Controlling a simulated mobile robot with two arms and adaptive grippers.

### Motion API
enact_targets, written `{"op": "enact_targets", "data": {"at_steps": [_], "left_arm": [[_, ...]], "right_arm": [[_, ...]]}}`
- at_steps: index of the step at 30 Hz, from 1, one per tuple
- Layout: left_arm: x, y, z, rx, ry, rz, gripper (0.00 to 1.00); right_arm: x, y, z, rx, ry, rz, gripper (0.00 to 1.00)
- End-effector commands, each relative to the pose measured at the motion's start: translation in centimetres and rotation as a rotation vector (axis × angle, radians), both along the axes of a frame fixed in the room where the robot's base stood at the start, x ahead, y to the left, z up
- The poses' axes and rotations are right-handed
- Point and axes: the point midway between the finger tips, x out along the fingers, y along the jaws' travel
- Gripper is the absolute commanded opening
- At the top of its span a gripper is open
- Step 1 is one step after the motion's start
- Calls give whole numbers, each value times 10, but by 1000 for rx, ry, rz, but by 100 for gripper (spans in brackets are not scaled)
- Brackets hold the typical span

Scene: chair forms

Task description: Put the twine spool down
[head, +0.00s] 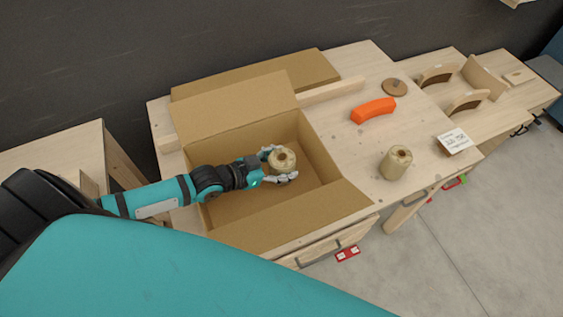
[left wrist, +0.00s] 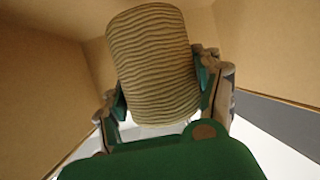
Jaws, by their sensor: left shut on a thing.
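My left gripper (head: 279,166) is shut on a twine spool (head: 282,158), a tan wound roll with a dark hole in its top. It holds the spool within the opening of an open cardboard box (head: 228,116) on the wooden table. In the left wrist view the spool (left wrist: 153,65) sits between the two fingers (left wrist: 160,88), with cardboard walls around it. The spool's gap to the box floor cannot be told. A second twine spool (head: 396,162) stands upright on the table, right of the box. My right gripper is not in view.
On the table (head: 350,165) are an orange curved piece (head: 373,110), a round wooden disc (head: 394,87) and a small card (head: 454,141). Curved wooden forms (head: 468,102) stand further right. The box flaps stick up and outward. The tabletop around the second spool is clear.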

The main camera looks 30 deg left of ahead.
Motion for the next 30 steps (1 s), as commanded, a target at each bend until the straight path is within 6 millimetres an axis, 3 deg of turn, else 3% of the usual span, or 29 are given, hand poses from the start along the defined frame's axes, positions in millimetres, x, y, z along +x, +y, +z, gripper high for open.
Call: {"op": "enact_targets", "data": {"at_steps": [17, 18, 24, 30], "left_arm": [[0, 0, -12, 1, -2, 1, 29], [0, 0, -12, 1, 1, 0, 67], [-1, 0, -13, 0, 2, 0, 92], [-1, 0, -14, 0, 4, 0, 92]], "right_arm": [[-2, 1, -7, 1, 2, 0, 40], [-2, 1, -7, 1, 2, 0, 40], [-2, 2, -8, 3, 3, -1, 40], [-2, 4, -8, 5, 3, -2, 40]]}}
